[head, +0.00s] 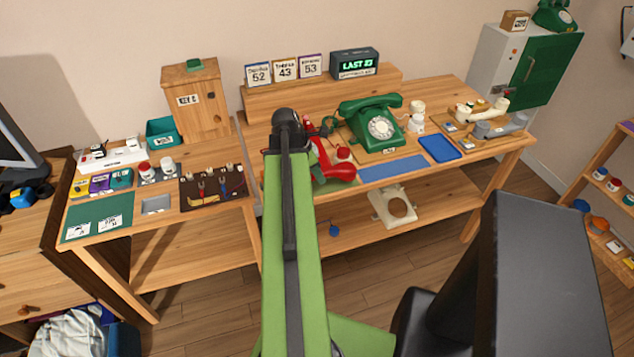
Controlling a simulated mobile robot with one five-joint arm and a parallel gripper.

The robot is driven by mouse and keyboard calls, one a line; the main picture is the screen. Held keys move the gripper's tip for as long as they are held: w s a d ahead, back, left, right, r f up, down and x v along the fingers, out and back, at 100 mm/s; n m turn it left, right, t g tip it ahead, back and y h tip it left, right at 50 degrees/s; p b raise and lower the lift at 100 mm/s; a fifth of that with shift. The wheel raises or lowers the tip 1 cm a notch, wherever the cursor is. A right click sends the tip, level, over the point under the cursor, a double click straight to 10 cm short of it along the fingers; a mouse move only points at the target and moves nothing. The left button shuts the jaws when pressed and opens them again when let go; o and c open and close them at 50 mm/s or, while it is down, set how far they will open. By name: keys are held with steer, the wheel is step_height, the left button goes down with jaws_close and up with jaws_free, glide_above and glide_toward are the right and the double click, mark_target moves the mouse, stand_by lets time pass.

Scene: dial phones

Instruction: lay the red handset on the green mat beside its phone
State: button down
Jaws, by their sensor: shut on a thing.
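The red handset (328,162) is at the middle of the workbench, just right of my green arm, and slants down to the right. My gripper (306,132) is at the far end of my arm, shut on the handset's upper part; its fingers are mostly hidden by the wrist. A green mat (332,187) shows partly below the handset; my arm and the handset cover much of it. I cannot tell whether the handset touches it. A red part (344,153) shows behind the handset; the rest of the red phone is hidden or unclear.
A green dial phone (375,127) stands close on the right, with a blue mat (392,168) before it and a blue tray (440,149) beyond. A dark tool board (213,187) lies left of my arm.

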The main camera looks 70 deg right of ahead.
steer(key=shift+b+x, duration=0.45)
steer(key=shift+x, duration=0.7)
steer(key=shift+w+a+r, duration=0.15)
steer(key=c, duration=1.1)
jaws_free()
